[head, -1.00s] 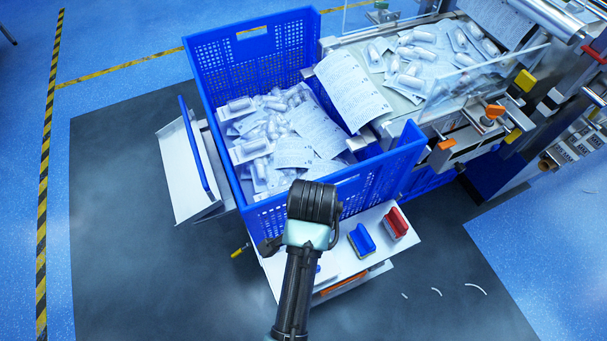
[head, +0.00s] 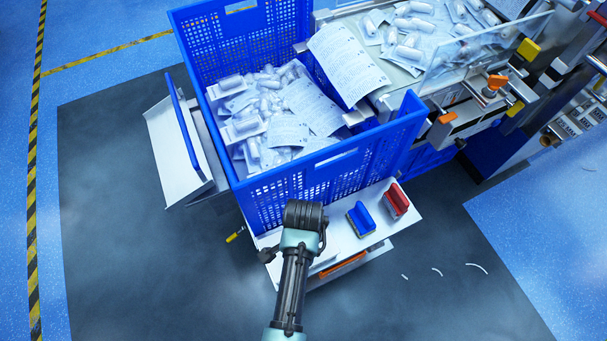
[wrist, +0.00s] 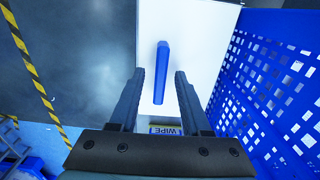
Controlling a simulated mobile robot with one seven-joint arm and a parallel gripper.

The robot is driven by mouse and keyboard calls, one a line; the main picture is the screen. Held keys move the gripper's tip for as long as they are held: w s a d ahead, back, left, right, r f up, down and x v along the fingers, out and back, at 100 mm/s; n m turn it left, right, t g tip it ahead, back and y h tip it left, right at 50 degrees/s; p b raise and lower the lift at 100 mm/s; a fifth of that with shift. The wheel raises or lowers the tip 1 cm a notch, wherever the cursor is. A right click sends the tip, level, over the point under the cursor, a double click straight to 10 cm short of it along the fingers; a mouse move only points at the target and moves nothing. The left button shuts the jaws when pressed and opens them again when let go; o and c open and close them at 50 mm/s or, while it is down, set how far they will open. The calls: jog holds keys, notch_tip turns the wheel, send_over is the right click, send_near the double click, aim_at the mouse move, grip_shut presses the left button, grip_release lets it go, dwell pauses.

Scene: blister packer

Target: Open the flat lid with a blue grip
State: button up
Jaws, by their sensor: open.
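The flat white lid (head: 168,152) is at the left of the blue crate in the head view, with a long blue grip bar (head: 182,122) along it. In the wrist view the white lid (wrist: 200,35) lies ahead and its blue grip (wrist: 161,72) runs lengthwise between my fingers in the picture. My gripper (wrist: 160,75) is open and empty, its two fingers either side of the grip in the picture. Distance to the grip is hard to tell; no contact shows. In the head view my arm's wrist hides the fingers.
The large blue perforated crate (head: 345,163) of blister packs stands right of the lid, close on the right in the wrist view. A white shelf (head: 340,235) holds a blue-handled brush (head: 361,219) and a red one (head: 396,201). A "WIPE" label (wrist: 165,130) shows below the lid. Dark floor left is open.

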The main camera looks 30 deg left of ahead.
jog(key=shift+f, duration=0.15)
jog(key=shift+c, duration=0.3)
grip_shut()
dwell(1.1)
